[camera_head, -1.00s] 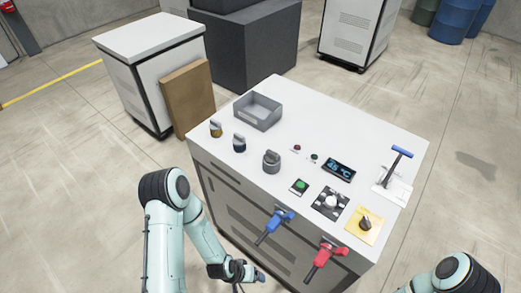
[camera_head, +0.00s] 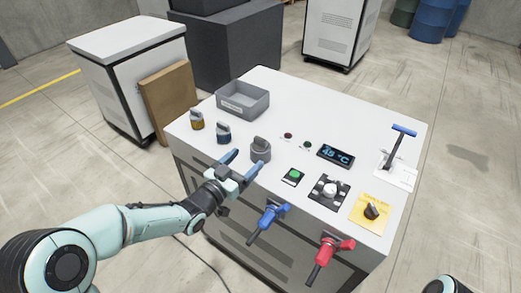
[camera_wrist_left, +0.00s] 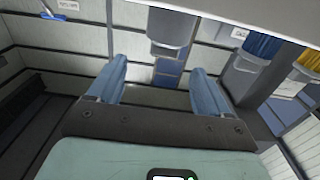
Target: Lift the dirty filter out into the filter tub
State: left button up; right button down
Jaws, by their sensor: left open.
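A grey capped part (camera_head: 260,152), seemingly the dirty filter in its housing, stands upright on the white bench top (camera_head: 300,105); its inside is hidden. A blue filter (camera_head: 223,136) and a gold filter (camera_head: 197,122) stand to its left. The grey open tub (camera_head: 243,103) is behind them and looks empty. My left gripper (camera_head: 243,164) is open and empty at the front edge, just short of the grey part. In the left wrist view, the grey part (camera_wrist_left: 171,28) lies ahead between the fingertips, apart from them. My right gripper is out of view.
Blue (camera_head: 266,220) and red (camera_head: 328,255) valve handles stick out from the bench front. A green button (camera_head: 292,176), a temperature display (camera_head: 335,155), a yellow-plated knob (camera_head: 371,211) and a blue T-handle (camera_head: 402,132) are to the right.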

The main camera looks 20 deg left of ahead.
aim_at(259, 142)
pick_arm(q)
jog(key=x, duration=0.4)
jog(key=shift+w, duration=0.15)
jog(key=x, duration=0.1)
jog(key=p+x, duration=0.1)
jog(key=x, duration=0.2)
jog(key=shift+w+a+r+p, duration=0.25)
jog(key=shift+w+p, duration=0.05)
jog(key=shift+w+d, duration=0.15)
jog(key=shift+w, duration=0.25)
jog(key=c, duration=1.1)
notch_tip(259, 142, up, 20)
jog(key=p, duration=0.3)
